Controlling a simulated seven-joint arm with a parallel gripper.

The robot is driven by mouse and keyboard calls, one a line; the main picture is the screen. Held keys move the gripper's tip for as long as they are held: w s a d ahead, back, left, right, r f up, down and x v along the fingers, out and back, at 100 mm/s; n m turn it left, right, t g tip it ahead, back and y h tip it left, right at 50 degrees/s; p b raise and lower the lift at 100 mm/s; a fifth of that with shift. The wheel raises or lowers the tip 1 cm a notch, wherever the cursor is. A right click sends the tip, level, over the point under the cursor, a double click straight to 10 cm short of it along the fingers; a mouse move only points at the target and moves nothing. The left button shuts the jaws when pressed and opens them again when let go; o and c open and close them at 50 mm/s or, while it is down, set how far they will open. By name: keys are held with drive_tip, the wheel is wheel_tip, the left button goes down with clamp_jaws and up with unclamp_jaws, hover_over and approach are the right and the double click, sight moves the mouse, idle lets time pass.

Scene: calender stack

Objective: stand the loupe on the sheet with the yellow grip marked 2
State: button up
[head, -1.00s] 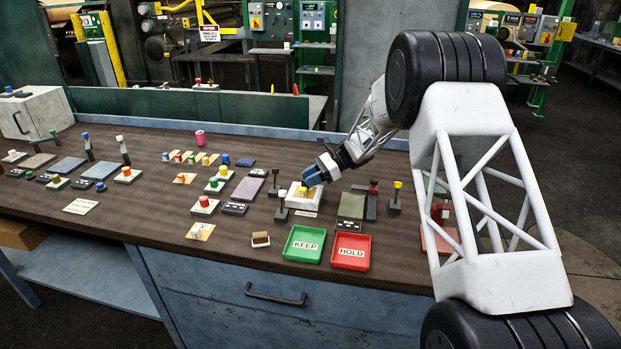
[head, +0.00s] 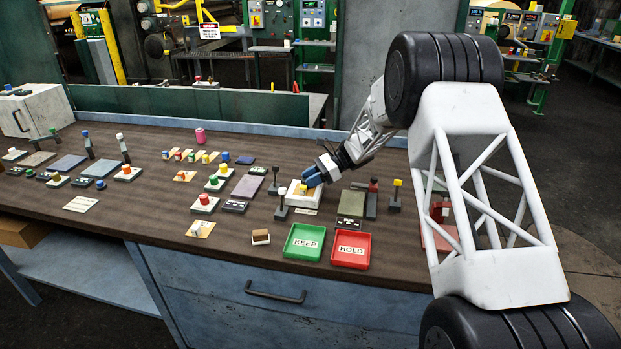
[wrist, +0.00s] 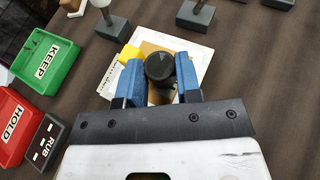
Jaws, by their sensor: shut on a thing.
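My gripper (wrist: 160,82) has its two blue fingers shut on a dark round piece, which I take to be the loupe (wrist: 159,66). Its round black top faces the wrist camera. The loupe is over a white-edged sheet (wrist: 195,58) with a tan middle. A yellow grip (wrist: 128,55) sits at this sheet's edge, just left of the fingers. I cannot read a 2 on it. In the head view my gripper (head: 313,178) is low over the same sheet, with the yellow grip (head: 303,189) beside the fingertips. Whether the loupe touches the sheet is hidden.
The green KEEP tray (head: 304,243) and red HOLD tray (head: 350,250) stand at the front. A dark-based post (head: 281,211) stands close left of the sheet, and a yellow-topped post (head: 396,203) further right. Several coloured-grip pieces fill the left.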

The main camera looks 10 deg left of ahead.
drive_tip(key=o, duration=1)
drive_tip(key=shift+r, duration=0.1)
wheel_tip(320, 180, up, 8)
drive_tip(key=shift+w+d+r+m+t+y, duration=0.9)
drive_tip(key=shift+w+d+r+m+t, duration=0.8)
drive_tip(key=shift+d+m+t, duration=1.55)
drive_tip(key=d+r+m+t+h, duration=0.2)
drive_tip(key=d+m+t, duration=0.3)
drive_tip(key=d, duration=0.4)
drive_tip(key=w+d+r+m+t+h, duration=0.1)
drive_tip(key=d+m+t+h, duration=0.3)
drive_tip(key=d, duration=0.5)
drive_tip(key=shift+w+d+r+m+t+h, duration=0.2)
drive_tip(key=shift+d+r+m+t+h, duration=0.15)
drive_tip(key=shift+m+t, duration=0.95)
